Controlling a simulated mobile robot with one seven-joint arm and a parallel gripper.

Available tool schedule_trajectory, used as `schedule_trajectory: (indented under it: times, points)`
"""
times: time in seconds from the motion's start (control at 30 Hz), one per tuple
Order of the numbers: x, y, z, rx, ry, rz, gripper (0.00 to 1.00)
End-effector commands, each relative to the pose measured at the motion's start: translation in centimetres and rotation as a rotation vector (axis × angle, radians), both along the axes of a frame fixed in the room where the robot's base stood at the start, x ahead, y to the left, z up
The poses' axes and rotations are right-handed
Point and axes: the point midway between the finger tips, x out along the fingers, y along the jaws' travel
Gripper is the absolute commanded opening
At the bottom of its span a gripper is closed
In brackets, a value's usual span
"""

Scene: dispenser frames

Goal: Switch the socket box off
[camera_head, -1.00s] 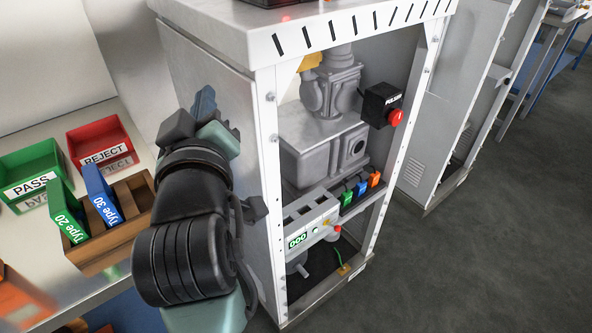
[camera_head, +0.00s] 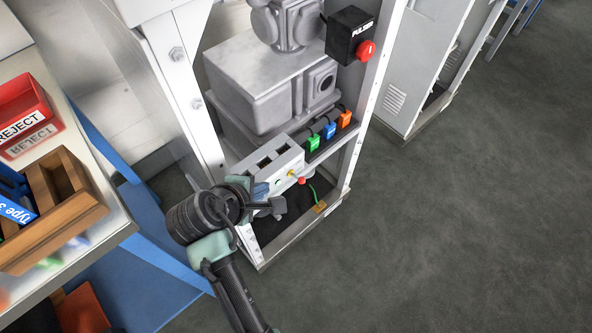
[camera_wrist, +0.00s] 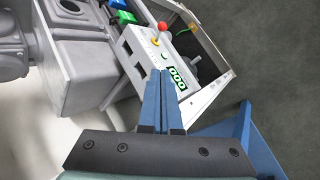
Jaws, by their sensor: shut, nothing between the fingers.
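The socket box (camera_head: 274,158) is a pale grey box with dark sockets on top, low in the open cabinet. It also shows in the wrist view (camera_wrist: 131,48). Its front has a red knob (camera_wrist: 162,27), a yellow button (camera_wrist: 155,42) and a lit green display (camera_wrist: 177,78) with digits like "000". The red knob shows in the head view (camera_head: 301,180) too. My gripper (camera_head: 264,188) is shut and empty, in front of the left part of the box. In the wrist view its blue fingertips (camera_wrist: 160,74) overlap the front beside the display. I cannot tell whether they touch it.
Green, blue and orange plugs (camera_head: 330,130) stand behind the box. A black box with a red button (camera_head: 349,36) hangs above. The cabinet's left post (camera_head: 197,104) is close to my arm. A table with a red REJECT bin (camera_head: 22,115) stands left. The floor at right is clear.

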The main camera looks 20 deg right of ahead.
Motion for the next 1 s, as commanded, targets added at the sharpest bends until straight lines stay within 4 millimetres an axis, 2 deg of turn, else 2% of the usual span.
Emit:
schedule_trajectory:
  times: [0.27, 0.47, 0.8, 1.0]
  points:
    - [0.2, -0.2, -0.3, 0.001, -0.002, -0.001, 0.0]
    - [1.4, -1.5, -2.7, 0.002, -0.001, -0.002, 0.0]
    - [4.6, -4.8, -8.3, 0.002, -0.002, -0.002, 0.0]
    - [4.2, -7.4, -9.1, 0.002, -0.002, -0.003, 0.0]
